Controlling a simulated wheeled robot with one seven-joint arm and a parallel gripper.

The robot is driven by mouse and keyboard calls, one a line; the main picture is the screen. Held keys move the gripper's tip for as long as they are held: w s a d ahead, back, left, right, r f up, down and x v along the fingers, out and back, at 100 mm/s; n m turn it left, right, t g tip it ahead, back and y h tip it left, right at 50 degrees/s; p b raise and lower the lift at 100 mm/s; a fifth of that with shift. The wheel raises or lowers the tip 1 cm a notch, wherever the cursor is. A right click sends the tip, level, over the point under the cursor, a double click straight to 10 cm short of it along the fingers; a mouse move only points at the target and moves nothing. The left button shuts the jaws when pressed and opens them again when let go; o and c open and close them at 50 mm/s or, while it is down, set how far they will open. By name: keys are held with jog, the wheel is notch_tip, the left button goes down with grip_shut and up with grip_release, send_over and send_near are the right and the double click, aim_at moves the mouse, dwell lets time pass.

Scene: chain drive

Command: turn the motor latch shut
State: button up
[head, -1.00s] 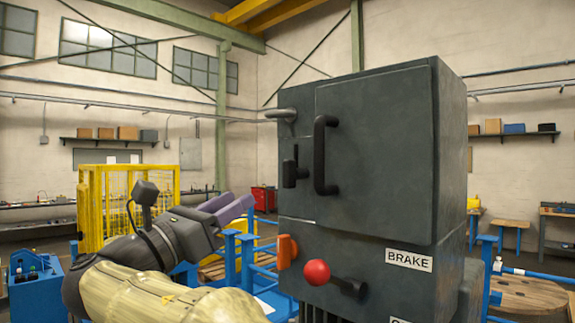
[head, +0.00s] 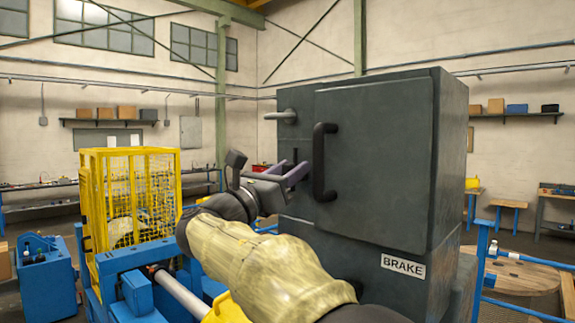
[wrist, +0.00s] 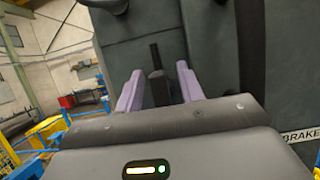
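The latch (wrist: 157,88), a black upright handle, is on the face of the dark grey motor cabinet (head: 375,150). In the wrist view it stands between the two purple fingers of my gripper (wrist: 158,92), with a gap on each side. My gripper also shows in the head view (head: 290,174), up against the left part of the cabinet door. Its fingers are apart. The latch is mostly hidden there by the gripper; only its dark upper end shows. Whether a finger touches it I cannot tell.
A black door handle (head: 320,162) stands out close to the right of my gripper. A grey bent pipe handle (head: 281,115) is above. A BRAKE label (head: 403,266) is lower on the cabinet. A yellow cage (head: 135,200) stands at left.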

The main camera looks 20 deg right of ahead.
grip_shut()
jog(key=shift+f+m+b, duration=0.15)
jog(key=shift+m+b, duration=0.4)
jog(key=shift+m, duration=0.05)
jog(key=m+g+b, duration=0.1)
jog(key=m, duration=0.1)
jog(key=shift+f+m+g+h+b, duration=0.1)
jog(key=shift+m+g+h+b, duration=0.2)
jog(key=shift+g, duration=0.1)
jog(key=m+g, duration=0.1)
jog(key=m+g+b, duration=0.1)
jog(key=m, duration=0.1)
jog(key=shift+s+m, duration=0.2)
jog(key=shift+m, duration=0.1)
jog(key=m+g+b, duration=0.1)
jog(key=m+g, duration=0.1)
jog(key=m, duration=0.3)
jog(key=shift+s+d, duration=0.1)
jog(key=shift+s, duration=0.05)
jog(key=m+g+y, duration=0.1)
jog(key=m, duration=0.2)
jog(key=m+y, duration=0.1)
jog(key=m, duration=0.2)
jog(key=f+m+g+y, duration=0.1)
jog(key=m, duration=0.3)
jog(key=shift+s+d+g, duration=0.1)
jog(key=shift+s+g, duration=0.1)
jog(key=shift+g, duration=0.1)
